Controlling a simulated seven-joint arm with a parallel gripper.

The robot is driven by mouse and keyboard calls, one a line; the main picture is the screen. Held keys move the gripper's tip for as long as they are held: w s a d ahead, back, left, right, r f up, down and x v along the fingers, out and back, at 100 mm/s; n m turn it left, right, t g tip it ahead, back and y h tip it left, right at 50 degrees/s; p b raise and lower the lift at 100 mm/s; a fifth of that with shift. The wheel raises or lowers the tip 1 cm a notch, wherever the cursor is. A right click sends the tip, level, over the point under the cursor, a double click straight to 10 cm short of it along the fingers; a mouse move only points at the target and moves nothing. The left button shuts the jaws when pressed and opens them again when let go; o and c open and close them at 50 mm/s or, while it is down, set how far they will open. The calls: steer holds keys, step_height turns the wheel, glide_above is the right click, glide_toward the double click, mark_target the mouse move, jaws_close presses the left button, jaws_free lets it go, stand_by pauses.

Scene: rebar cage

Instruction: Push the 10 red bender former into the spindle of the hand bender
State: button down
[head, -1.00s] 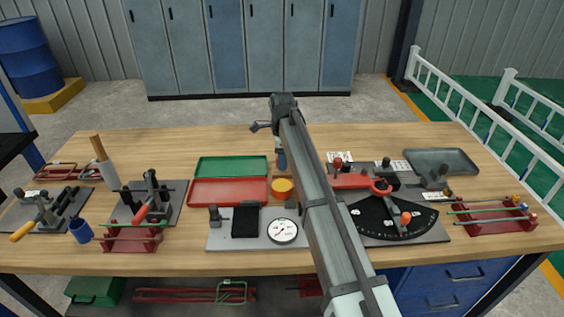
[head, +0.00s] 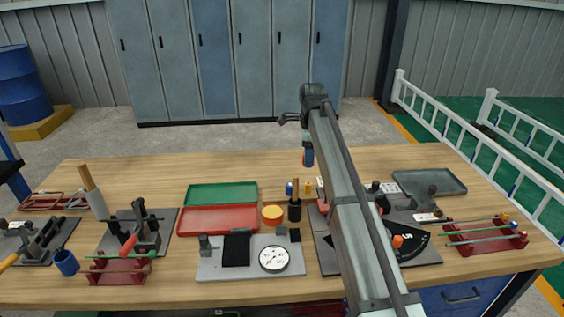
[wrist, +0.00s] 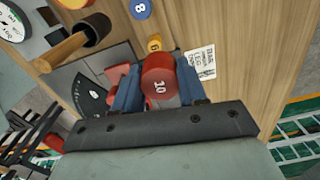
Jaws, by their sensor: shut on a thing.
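My gripper (wrist: 158,92) is shut on the red former (wrist: 158,80) marked 10, held between its two blue fingers in the wrist view. In the head view a blue finger (head: 308,158) shows above the bench, left of my arm; I cannot make out the red former there. The hand bender stands at the bench's right front, its black angle plate (head: 411,248) and orange-red knob (head: 397,241) showing beside my arm. My arm covers its middle, and I cannot make out the spindle. The angle plate (wrist: 90,98) also shows in the wrist view, left of my fingers.
A blue former (head: 289,188) and a yellow former (head: 308,188) stand left of my arm. A dial gauge (head: 274,258), a red tray (head: 217,219) and a grey tray (head: 430,183) lie around. The bench's back is clear.

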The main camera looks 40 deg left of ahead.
steer(key=w+d+r+m, duration=0.1)
steer(key=w+d, duration=0.3)
steer(key=d, duration=0.3)
steer(key=w+d+r+m, duration=0.1)
steer(key=w+d, duration=0.2)
steer(key=d, duration=0.5)
steer(key=s+d+m, duration=0.2)
steer(key=s+d, duration=0.1)
steer(key=d, duration=0.4)
steer(key=shift+s+d+f, duration=0.2)
steer(key=shift+d+f, duration=0.15)
steer(key=shift+f, duration=0.05)
steer(key=shift+f, duration=0.2)
steer(key=shift+f, duration=2.7)
steer(key=shift+f, duration=1.95)
steer(key=c, duration=0.5)
jaws_free()
steer(key=shift+c, duration=0.2)
